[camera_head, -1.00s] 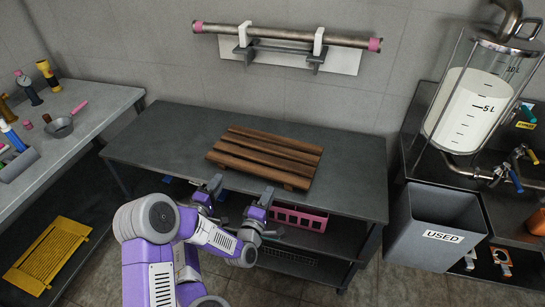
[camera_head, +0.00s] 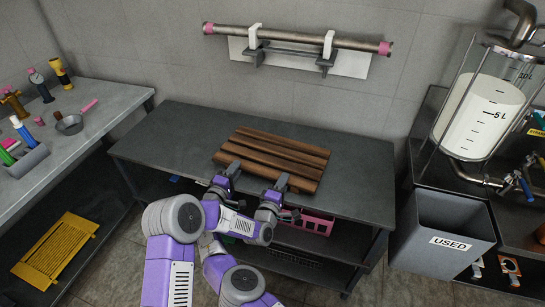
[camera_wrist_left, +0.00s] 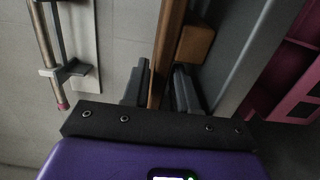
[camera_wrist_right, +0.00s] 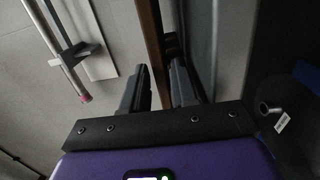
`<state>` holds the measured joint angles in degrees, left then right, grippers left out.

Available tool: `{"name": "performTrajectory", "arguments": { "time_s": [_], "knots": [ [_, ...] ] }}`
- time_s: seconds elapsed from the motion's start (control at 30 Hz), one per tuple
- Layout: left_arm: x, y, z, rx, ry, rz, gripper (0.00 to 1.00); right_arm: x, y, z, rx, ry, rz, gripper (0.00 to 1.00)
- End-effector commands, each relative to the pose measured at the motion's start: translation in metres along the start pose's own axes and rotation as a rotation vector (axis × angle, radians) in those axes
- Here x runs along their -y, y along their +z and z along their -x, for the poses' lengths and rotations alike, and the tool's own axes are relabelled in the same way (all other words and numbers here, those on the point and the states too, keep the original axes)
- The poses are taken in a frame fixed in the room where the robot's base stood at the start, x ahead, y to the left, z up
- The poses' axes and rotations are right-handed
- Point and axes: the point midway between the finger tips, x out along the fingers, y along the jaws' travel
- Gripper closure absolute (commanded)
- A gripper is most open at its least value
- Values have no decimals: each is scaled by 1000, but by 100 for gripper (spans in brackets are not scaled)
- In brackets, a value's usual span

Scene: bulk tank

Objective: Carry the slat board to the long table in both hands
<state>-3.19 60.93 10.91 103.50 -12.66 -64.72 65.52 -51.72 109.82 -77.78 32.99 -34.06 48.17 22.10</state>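The brown wooden slat board (camera_head: 275,157) lies flat on the dark grey table (camera_head: 352,188), close to its front edge. My right gripper (camera_head: 222,182) is at the board's front edge, towards its left end. My left gripper (camera_head: 274,193) is at the same edge, further right. In the left wrist view, the fingers (camera_wrist_left: 160,85) stand either side of the board's edge (camera_wrist_left: 172,35), with a narrow gap showing. In the right wrist view, the fingers (camera_wrist_right: 158,85) also straddle the board's edge (camera_wrist_right: 152,30), apart from each other.
A grey side table (camera_head: 95,122) with tools stands at the left, a yellow slatted rack (camera_head: 55,248) below it. A pink crate (camera_head: 318,222) sits on the lower shelf. A grey USED bin (camera_head: 440,245) and tank (camera_head: 482,115) are at the right. A rail (camera_head: 300,38) hangs above.

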Motion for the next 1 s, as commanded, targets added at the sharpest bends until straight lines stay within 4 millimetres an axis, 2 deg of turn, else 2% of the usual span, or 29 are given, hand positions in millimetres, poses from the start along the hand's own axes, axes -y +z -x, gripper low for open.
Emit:
{"name": "performTrajectory", "arguments": {
  "time_s": [0.33,0.5,0.53,1.0],
  "knots": [
    [0,0,-2,0,0,0,72,0,0,-1,0,1,0,72],
    [0,0,-2,0,0,0,98,0,0,-1,0,0,0,98],
    [0,0,-2,0,0,0,100,0,0,-1,0,0,0,100],
    [0,0,-2,0,1,0,100,0,0,-1,0,0,0,100]
  ]
}}
